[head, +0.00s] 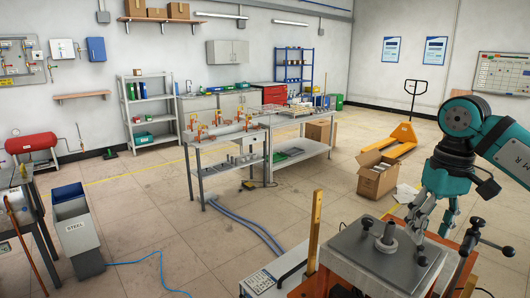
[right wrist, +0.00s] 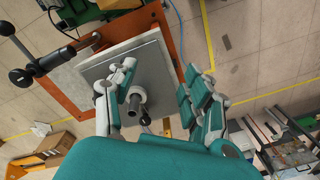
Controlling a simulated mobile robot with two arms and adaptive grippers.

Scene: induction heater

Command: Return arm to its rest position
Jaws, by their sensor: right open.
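My right arm (head: 470,135) comes in from the right in the head view. Its right gripper (head: 432,222) points down beside the grey metal plate of the heater (head: 362,250). A round metal piece with an upright post (head: 387,236) sits on that plate. In the right wrist view, the two fingers of the right gripper (right wrist: 160,92) are spread apart with nothing held between them. The round piece (right wrist: 136,98) shows there close to the left finger; I cannot tell whether they touch. The left gripper is not in view.
Black-knobbed levers (head: 478,228) stand at the heater's right, and a wooden upright (head: 315,230) at its left. A cardboard box (head: 377,178) and yellow pallet jack (head: 400,138) are behind. A workbench (head: 227,136) stands further back. The floor (head: 150,200) left of the heater is mostly clear.

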